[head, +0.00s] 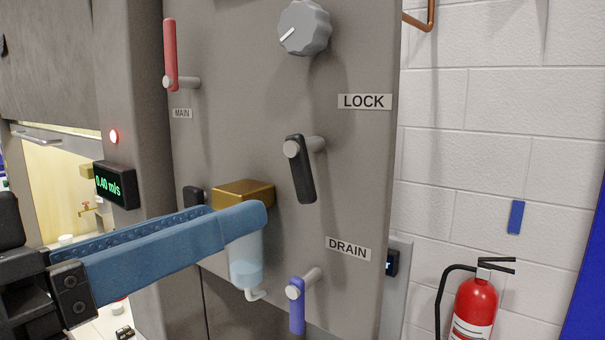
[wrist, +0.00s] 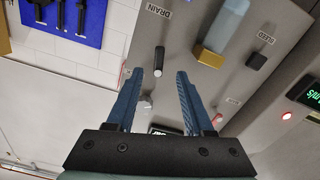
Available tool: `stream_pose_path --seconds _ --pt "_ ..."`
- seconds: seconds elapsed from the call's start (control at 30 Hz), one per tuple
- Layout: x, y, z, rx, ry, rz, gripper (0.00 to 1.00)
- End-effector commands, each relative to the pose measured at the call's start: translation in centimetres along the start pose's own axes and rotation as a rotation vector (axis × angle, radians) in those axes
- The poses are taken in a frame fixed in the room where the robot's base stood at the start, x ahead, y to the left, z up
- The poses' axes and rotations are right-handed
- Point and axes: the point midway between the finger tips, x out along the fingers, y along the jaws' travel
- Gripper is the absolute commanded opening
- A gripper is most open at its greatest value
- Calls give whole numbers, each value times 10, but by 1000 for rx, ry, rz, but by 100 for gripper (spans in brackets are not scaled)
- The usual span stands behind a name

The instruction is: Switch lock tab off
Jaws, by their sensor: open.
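The lock tab is a black lever (head: 301,175) on a short grey peg, below the LOCK label (head: 365,101) on the grey panel. It hangs down from its pivot, its lower end slightly to the right. My gripper (head: 235,212) has two blue fingers, open and empty, left of and a little below the lever in the head view. In the wrist view the black lever (wrist: 159,60) shows beyond the gap between the fingertips (wrist: 160,75). I see no contact, but the exact distance is unclear.
A brass block (head: 243,192) with a clear bottle (head: 246,260) is partly behind the fingers. A blue lever (head: 297,305) sits below the DRAIN label (head: 348,249). A red lever (head: 170,50) and grey knob (head: 305,28) are higher. A fire extinguisher (head: 474,308) stands at right.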

Motion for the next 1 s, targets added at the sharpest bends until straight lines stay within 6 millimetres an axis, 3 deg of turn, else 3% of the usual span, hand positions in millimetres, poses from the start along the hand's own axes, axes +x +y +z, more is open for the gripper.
stream_pose_path --seconds 0.3,0.5,0.93,1.0 --pt "68 1 0 -1 0 4 52" --pt "97 1 0 0 0 3 52" --pt "109 0 0 1 2 0 52" --pt "108 0 0 1 2 0 44"
